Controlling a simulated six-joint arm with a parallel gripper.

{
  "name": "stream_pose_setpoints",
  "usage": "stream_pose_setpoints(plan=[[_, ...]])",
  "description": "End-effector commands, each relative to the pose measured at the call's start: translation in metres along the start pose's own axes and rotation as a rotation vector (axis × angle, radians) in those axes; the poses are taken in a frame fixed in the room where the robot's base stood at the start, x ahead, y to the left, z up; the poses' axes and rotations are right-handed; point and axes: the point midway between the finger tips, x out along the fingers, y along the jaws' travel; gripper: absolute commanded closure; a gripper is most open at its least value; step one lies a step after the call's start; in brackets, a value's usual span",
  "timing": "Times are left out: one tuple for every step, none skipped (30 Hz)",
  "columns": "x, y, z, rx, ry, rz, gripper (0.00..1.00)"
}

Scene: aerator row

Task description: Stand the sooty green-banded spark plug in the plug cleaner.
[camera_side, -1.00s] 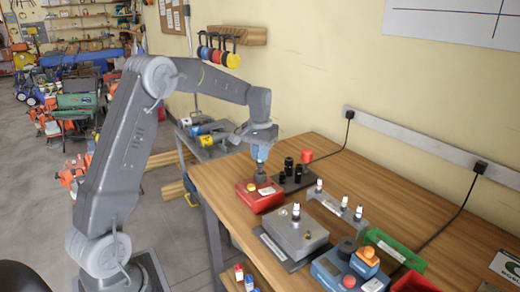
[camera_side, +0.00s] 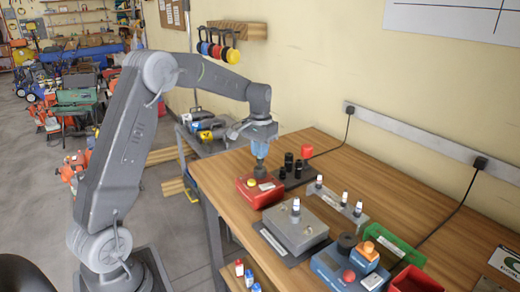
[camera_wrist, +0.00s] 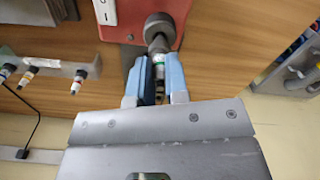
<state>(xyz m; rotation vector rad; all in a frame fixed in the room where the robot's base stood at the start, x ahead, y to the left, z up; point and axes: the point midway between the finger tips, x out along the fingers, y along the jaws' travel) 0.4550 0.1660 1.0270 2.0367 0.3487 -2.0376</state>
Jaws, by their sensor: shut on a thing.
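The spark plug with a green band (camera_wrist: 158,59) is between the two blue fingers of my gripper (camera_wrist: 158,92) in the wrist view. My gripper is shut on it. The plug lines up with the grey round socket (camera_wrist: 158,24) on the red plug cleaner (camera_wrist: 187,8). Its far end meets the socket in this view; how deep it sits I cannot tell. In the side view my gripper (camera_side: 262,150) is right above the grey socket of the red cleaner (camera_side: 263,197), and the plug is hidden by the fingers.
A grey rack (camera_side: 335,203) with several plugs stands to the right of the cleaner. A grey block (camera_side: 294,236) holds one plug in front. Black cylinders (camera_side: 297,169) stand behind the cleaner. A blue box (camera_side: 330,268), green tray (camera_side: 408,254) and red bin (camera_side: 416,282) sit further right.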

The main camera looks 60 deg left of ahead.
Motion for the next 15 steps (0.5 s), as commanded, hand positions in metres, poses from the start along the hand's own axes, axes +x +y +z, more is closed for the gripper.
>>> stream_pose_setpoints(plan=[[-0.0002, 0.0, -0.0001, 0.0, 0.001, 0.0, 1.0], [-0.0002, 0.0, -0.0001, 0.0, 0.001, 0.0, 1.0], [-0.0002, 0.0, -0.0001, 0.0, 0.001, 0.0, 1.0], [-0.0002, 0.0, -0.0001, 0.0, 0.001, 0.0, 1.0], [-0.0002, 0.0, -0.0001, 0.0, 0.001, 0.0, 1.0], [-0.0002, 0.0, -0.0001, 0.0, 0.001, 0.0, 1.0], [-0.0002, 0.0, -0.0001, 0.0, 0.001, 0.0, 1.0], [-0.0002, 0.0, -0.0001, 0.0, 0.001, 0.0, 1.0], [-0.0001, 0.0, -0.0001, 0.0, 0.001, 0.0, 1.0], [0.0, 0.0, -0.0001, 0.0, 0.001, 0.0, 1.0], [0.0003, 0.0, -0.0001, 0.0, 0.001, 0.0, 1.0], [0.0008, 0.0, -0.0001, 0.0, 0.0, 0.0, 1.0], [0.0013, 0.0, -0.0001, 0.0, 0.0, 0.0, 1.0], [0.0019, 0.0, -0.0001, 0.0, 0.0, 0.0, 1.0], [0.0029, 0.0, -0.0001, 0.0, 0.0, 0.0, 1.0]])
